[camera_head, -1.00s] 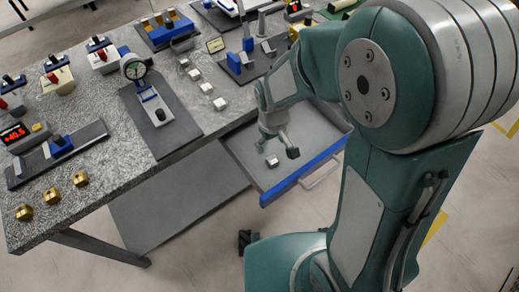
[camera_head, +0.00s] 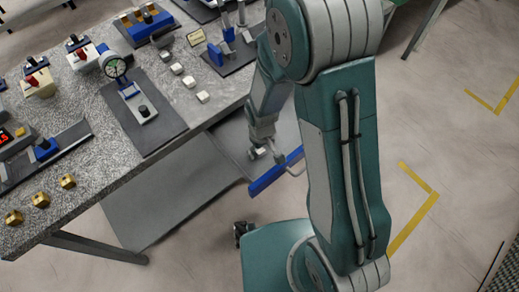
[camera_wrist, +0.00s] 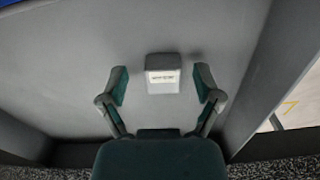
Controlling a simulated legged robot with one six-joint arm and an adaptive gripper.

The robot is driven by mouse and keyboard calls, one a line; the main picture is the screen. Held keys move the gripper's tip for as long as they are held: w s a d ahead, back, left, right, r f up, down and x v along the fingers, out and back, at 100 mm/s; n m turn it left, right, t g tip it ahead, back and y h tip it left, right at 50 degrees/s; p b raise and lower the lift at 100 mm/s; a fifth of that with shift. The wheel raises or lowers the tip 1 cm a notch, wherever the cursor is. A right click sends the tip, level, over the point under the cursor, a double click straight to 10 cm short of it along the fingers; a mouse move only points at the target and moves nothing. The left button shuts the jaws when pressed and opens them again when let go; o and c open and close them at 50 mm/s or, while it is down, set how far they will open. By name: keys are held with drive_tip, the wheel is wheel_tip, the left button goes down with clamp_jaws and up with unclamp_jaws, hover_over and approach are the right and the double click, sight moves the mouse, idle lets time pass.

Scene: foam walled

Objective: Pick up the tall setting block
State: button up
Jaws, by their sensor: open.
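A small pale grey block with a white printed label (camera_wrist: 162,74) lies on the grey floor of the open drawer in the wrist view; I cannot read the label. My gripper (camera_wrist: 161,80) is open, its two green-grey fingers left and right of the block in the picture, with a gap on each side. Nothing is held. How high the fingertips are above the drawer floor is hard to tell. In the head view my gripper (camera_head: 263,153) is down at the drawer, and the block is mostly hidden by it.
Several pale blocks (camera_head: 189,82), a dial gauge stand (camera_head: 140,105) and brass blocks (camera_head: 68,181) stand on the table.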

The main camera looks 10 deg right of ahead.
drive_tip(key=shift+a, duration=0.3)
clamp_jaws()
drive_tip(key=shift+d+r, duration=0.1)
drive_tip(key=shift+d, duration=0.1)
